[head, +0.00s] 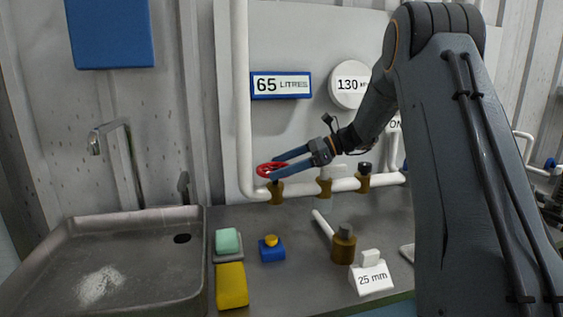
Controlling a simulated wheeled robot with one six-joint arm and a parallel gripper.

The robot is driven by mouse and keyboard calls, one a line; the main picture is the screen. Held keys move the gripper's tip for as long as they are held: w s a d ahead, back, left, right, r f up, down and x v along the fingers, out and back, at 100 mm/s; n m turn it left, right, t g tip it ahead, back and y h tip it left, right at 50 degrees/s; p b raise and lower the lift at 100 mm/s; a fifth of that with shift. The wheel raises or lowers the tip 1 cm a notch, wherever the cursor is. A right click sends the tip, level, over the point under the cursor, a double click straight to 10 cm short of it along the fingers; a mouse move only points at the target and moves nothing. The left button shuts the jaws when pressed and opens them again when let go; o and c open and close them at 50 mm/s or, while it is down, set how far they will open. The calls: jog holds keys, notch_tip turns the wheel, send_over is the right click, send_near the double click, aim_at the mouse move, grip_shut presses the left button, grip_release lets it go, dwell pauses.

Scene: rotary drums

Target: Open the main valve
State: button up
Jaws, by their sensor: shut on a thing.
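A red valve handwheel (270,170) sits on a brass valve body (276,192) on the white horizontal pipe, near the pipe's left bend. My gripper (283,165) reaches in from the right with its two blue fingers shut on the red handwheel. The fingers cover part of the wheel's right side. How far the wheel is turned cannot be told.
More brass valves (363,183) sit along the pipe to the right. A metal sink (100,226) is at left.

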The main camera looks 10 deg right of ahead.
jog(key=n+g, duration=0.1)
jog(key=g, duration=0.1)
jog(key=n+g, duration=0.1)
jog(key=n, duration=0.1)
jog(key=shift+w+f+n+g, duration=0.1)
jog(key=shift+w+n+g, duration=0.2)
jog(key=shift+w+g, duration=0.1)
jog(key=shift+w+n+g+b, duration=0.1)
jog(key=shift+n+g+b, duration=0.3)
jog(key=shift+n+g, duration=0.9)
jog(key=shift+g, duration=0.4)
jog(key=o, duration=0.8)
jog(key=shift+r+t, duration=0.2)
jog(key=shift+t, duration=0.1)
